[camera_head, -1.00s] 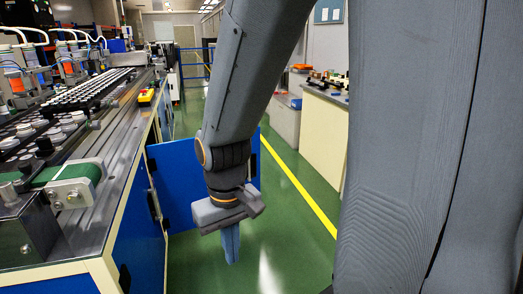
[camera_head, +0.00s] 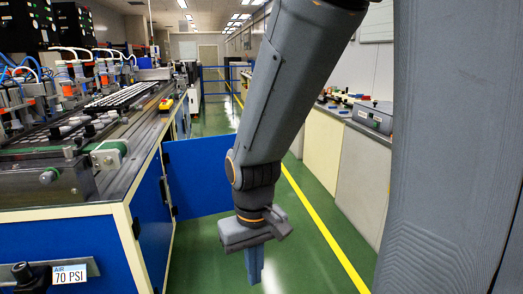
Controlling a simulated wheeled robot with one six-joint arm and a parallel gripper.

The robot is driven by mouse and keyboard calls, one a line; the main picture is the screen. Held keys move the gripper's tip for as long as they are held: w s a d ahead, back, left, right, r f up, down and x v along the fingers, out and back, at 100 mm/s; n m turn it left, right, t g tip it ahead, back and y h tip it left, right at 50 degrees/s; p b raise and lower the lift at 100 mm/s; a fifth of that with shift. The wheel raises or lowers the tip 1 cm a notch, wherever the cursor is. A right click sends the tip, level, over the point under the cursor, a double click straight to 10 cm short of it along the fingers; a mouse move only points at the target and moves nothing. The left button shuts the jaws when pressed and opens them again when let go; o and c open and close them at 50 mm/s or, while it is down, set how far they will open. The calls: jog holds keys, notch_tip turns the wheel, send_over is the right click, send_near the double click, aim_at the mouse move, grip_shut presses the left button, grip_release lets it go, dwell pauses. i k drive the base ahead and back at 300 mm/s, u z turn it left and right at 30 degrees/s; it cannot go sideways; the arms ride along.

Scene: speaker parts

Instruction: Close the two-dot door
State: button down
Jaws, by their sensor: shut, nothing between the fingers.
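A blue cabinet door (camera_head: 198,176) stands swung open from the side of the long machine bench on the left, jutting into the aisle. No dots show on it from here, so I cannot tell whether it is the two-dot door. My gripper (camera_head: 256,270) points down over the green floor, shut and empty, in front and to the right of the door. My wrist hides the door's right part. The gripper looks apart from the door.
The machine bench (camera_head: 62,208) fills the left, with a "70 PSI" label (camera_head: 70,274) at its front. A yellow line (camera_head: 315,215) runs along the green floor. Pale cabinets (camera_head: 358,178) line the right side. The aisle floor beyond the door is clear.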

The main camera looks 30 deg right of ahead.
aim_at(199, 185)
jog(key=z, duration=0.6)
jog(key=i, duration=0.6)
jog(key=z, duration=0.8)
jog(key=i, duration=0.65)
jog(key=u, duration=0.65)
jog(key=i, duration=0.75)
jog(key=u, duration=0.8)
